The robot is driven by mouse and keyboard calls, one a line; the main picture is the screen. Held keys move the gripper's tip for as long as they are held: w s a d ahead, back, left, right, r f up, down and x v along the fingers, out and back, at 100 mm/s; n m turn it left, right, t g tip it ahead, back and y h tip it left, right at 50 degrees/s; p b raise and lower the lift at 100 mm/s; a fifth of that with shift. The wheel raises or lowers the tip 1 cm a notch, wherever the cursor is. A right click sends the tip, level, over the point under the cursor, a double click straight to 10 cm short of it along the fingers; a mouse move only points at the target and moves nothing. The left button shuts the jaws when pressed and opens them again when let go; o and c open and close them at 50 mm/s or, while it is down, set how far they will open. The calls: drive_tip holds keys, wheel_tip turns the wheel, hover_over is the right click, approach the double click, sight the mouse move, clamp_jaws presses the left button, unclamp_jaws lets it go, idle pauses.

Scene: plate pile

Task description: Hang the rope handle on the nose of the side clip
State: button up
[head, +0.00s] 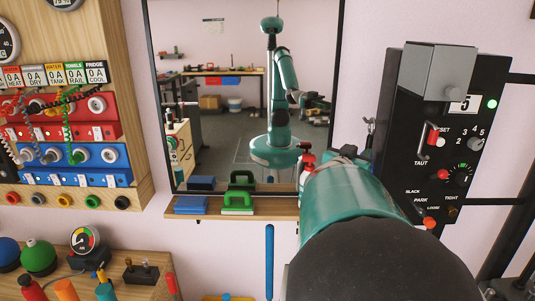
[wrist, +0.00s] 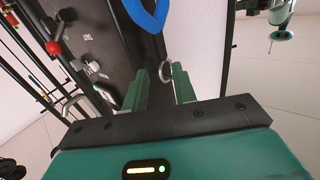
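A thick blue rope loop (wrist: 150,14), likely the rope handle, shows at the top edge of the wrist view, beyond my fingers; its upper part is cut off. My gripper (wrist: 160,88) has two green fingers set apart with a gap between them, and I see no rope in that gap. A thin metal ring or hook (wrist: 165,71) shows near the right fingertip; I cannot tell whether it is the side clip. In the head view a small metal fitting (head: 370,130) sits at the left side of the black panel.
The black control panel (head: 440,150) with knobs stands at the right. A wooden rack (head: 140,150) of coloured sockets is at the left. A blue vertical strip (head: 269,262) hangs below the shelf.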

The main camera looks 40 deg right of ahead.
sight(369, 141)
drive_tip(key=d, duration=0.2)
drive_tip(key=w+d, duration=0.1)
drive_tip(key=d, duration=0.5)
drive_tip(key=shift+w, duration=0.2)
clamp_jaws()
